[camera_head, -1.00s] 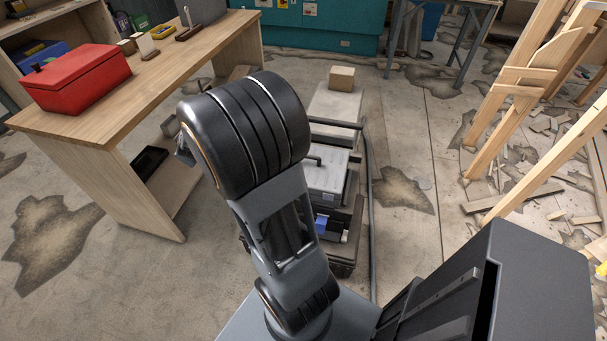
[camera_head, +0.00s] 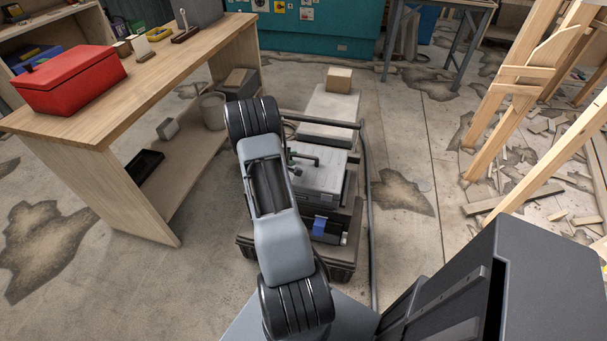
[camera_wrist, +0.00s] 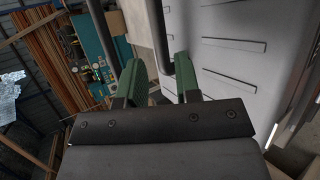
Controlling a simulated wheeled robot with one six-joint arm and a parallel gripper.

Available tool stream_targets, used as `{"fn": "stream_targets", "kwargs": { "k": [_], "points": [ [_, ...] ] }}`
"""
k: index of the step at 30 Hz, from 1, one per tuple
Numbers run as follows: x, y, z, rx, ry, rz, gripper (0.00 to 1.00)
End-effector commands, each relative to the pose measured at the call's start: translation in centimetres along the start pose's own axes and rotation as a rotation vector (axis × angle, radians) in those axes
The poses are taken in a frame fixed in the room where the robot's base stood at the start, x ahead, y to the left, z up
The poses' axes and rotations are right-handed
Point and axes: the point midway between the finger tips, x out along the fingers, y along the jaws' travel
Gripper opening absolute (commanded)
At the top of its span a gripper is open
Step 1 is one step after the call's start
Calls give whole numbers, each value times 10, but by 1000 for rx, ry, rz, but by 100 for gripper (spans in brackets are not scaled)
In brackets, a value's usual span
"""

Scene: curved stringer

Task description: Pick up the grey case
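The grey case (camera_head: 322,178) lies flat on a dark cart or box in the head view, just right of my arm. Its dark handle (camera_head: 305,158) stands up on its top. In the wrist view the ribbed grey lid (camera_wrist: 235,45) fills the right side. My gripper (camera_wrist: 160,82) has two green fingers, which are apart. The handle bar (camera_wrist: 160,40) shows between and just beyond them; whether it touches either finger I cannot tell. In the head view my arm partly hides the gripper and the case's left side.
A wooden bench (camera_head: 95,125) with a red toolbox (camera_head: 68,80) stands at left. The cart's dark rail (camera_head: 366,160) runs along the case's right. A cardboard box (camera_head: 339,79) sits behind on a light lid. Wooden frames (camera_head: 510,100) and scraps are at right.

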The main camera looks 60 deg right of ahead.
Motion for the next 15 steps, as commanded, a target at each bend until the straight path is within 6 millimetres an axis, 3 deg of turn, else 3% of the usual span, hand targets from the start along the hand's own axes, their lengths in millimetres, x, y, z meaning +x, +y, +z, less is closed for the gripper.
{"fn": "stream_targets", "kwargs": {
  "k": [10,15],
  "points": [
    [25,0,1,0,0,0,31],
    [49,-1,3,1,0,-1,31]
  ]
}}
